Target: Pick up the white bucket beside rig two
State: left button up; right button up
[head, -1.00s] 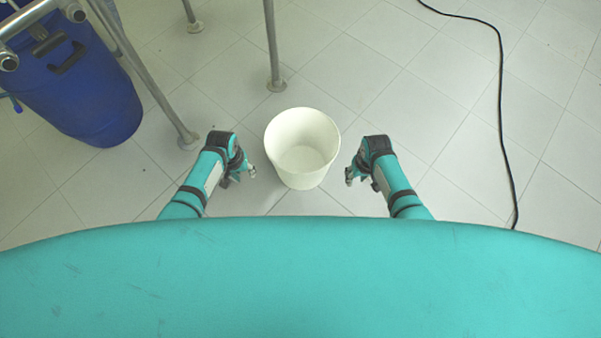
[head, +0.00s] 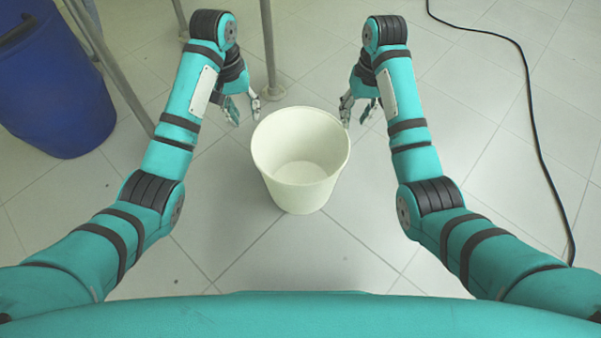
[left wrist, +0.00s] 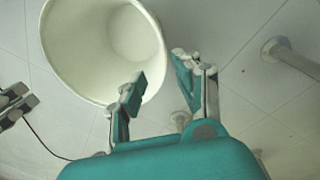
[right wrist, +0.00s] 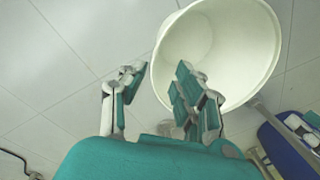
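The white bucket (head: 302,190) stands upright and empty on the floor, centred between my arms in the head view. My left gripper (head: 243,112) is open just beyond the bucket's upper left rim. In the left wrist view the bucket (left wrist: 70,50) shows its open mouth, and its rim appears between the spread fingers (left wrist: 160,82). My right gripper (head: 356,108) is open by the upper right rim. In the right wrist view the bucket (right wrist: 245,45) has its rim crossing between the spread fingers (right wrist: 160,88). Neither gripper visibly grips the rim; exact heights cannot be told.
A blue barrel (head: 50,95) stands at the upper left. Metal frame legs (head: 268,50) rise from the floor behind the bucket and beside the barrel. A black cable (head: 540,140) runs along the floor at right. Tiled floor around the bucket is clear.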

aim_at(260, 155)
pick_arm(q)
jog(key=shift+f, duration=0.1)
pick_arm(e)
jog(key=shift+f, duration=0.1)
